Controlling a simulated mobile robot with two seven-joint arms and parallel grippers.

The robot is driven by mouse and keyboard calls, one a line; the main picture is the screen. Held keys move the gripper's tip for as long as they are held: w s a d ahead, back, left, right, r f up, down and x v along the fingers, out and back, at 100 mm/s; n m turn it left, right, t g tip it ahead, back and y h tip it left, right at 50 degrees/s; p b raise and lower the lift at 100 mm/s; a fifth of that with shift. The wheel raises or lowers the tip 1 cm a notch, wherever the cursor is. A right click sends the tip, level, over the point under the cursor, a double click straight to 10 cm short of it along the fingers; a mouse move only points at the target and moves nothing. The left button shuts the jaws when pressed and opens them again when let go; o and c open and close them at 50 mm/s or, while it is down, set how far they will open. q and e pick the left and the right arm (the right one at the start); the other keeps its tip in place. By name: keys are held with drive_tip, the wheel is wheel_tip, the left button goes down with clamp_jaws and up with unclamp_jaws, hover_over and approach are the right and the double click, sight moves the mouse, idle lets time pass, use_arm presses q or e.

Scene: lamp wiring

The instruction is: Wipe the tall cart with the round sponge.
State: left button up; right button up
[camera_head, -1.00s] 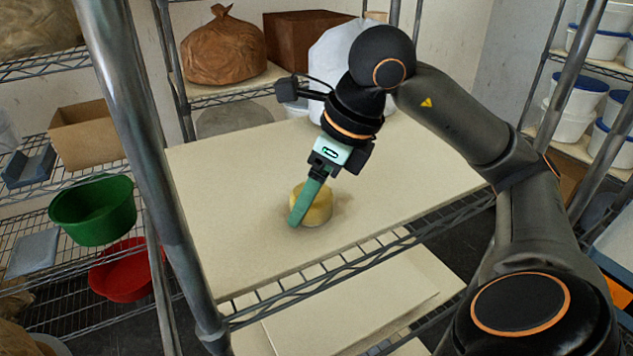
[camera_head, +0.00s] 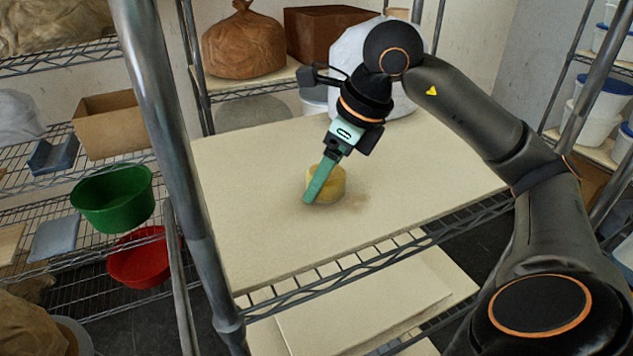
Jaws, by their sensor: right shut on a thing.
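The tall cart (camera_head: 255,245) has metal posts, wire shelves and a cream board on its upper shelf. The round sponge (camera_head: 339,182) is yellow and sits on that board, near its middle. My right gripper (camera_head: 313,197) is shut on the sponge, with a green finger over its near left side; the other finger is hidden. A faint brownish smudge (camera_head: 356,200) shows on the board just right of the sponge. My left gripper is not in view.
A metal cart post (camera_head: 170,150) rises at the left of the board. Left shelves hold a green basin (camera_head: 113,200), a red basin (camera_head: 140,262) and a cardboard box (camera_head: 110,124). A brown bag (camera_head: 243,45) and a white bag (camera_head: 350,62) stand behind. The board around the sponge is clear.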

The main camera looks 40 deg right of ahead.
sight(339, 198)
drive_tip(key=shift+s+d+f+b, duration=0.2)
drive_tip(key=shift+s+d+b, duration=0.15)
drive_tip(key=shift+d, duration=0.35)
drive_tip(key=shift+s+f+b, duration=0.1)
drive_tip(key=shift+s+b, duration=0.2)
drive_tip(key=shift+s+a+b, duration=0.3)
drive_tip(key=shift+s+b, duration=0.05)
drive_tip(key=shift+s, duration=0.4)
drive_tip(key=shift+s+a+b, duration=0.25)
drive_tip(key=shift+s+b, duration=0.1)
drive_tip(key=shift+s, duration=0.35)
drive_tip(key=shift+s+a+b, duration=0.2)
drive_tip(key=shift+s+b, duration=0.3)
drive_tip(key=shift+s, duration=0.2)
drive_tip(key=shift+s+a+r+b, duration=0.15)
drive_tip(key=shift+s+a+b, duration=0.05)
drive_tip(key=shift+s, duration=0.3)
drive_tip(key=shift+s+a+r+b, duration=0.15)
drive_tip(key=shift+s+b, duration=0.05)
drive_tip(key=shift+s, duration=0.3)
drive_tip(key=shift+f, duration=0.1)
